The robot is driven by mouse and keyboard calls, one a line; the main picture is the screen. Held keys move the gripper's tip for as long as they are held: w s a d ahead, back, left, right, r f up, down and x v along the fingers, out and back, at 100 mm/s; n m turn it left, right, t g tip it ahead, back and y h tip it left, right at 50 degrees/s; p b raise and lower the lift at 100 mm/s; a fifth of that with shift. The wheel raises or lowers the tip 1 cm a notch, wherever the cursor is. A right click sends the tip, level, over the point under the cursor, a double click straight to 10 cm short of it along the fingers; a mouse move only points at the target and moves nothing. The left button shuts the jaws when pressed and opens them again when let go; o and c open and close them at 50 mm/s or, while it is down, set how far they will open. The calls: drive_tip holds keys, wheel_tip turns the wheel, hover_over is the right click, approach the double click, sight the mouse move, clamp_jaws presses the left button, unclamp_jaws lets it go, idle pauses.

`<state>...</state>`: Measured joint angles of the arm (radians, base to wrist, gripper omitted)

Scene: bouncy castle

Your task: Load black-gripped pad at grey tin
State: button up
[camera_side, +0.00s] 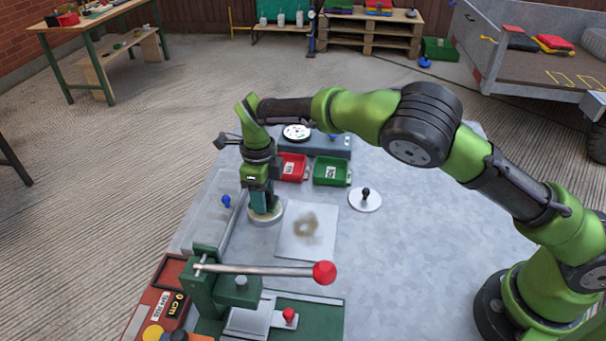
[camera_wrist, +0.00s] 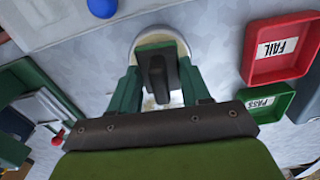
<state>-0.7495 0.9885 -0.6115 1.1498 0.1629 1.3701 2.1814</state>
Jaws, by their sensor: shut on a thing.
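My gripper (camera_side: 262,195) points down at the left of the grey table. In the wrist view its green fingers (camera_wrist: 160,88) are shut on the upright black grip (camera_wrist: 157,75) of the pad. A round, pale-rimmed piece (camera_wrist: 180,47) lies directly under the grip. In the side view this round piece (camera_side: 265,216) shows below the fingers, with a grey side. My fingers hide much of it, so I cannot tell where pad ends and tin begins, or whether they touch.
A white disc with a black knob (camera_side: 366,201) lies to the right. A stained white sheet (camera_side: 291,250) lies between. Red FAIL (camera_side: 291,167) and green PASS (camera_side: 331,172) trays stand behind. A lever press (camera_side: 235,285) with a red-ended handle stands in front. A blue knob (camera_side: 227,201) is at left.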

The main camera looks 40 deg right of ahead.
drive_tip(key=shift+f, duration=0.65)
idle(1.2)
drive_tip(key=shift+r, duration=3.6)
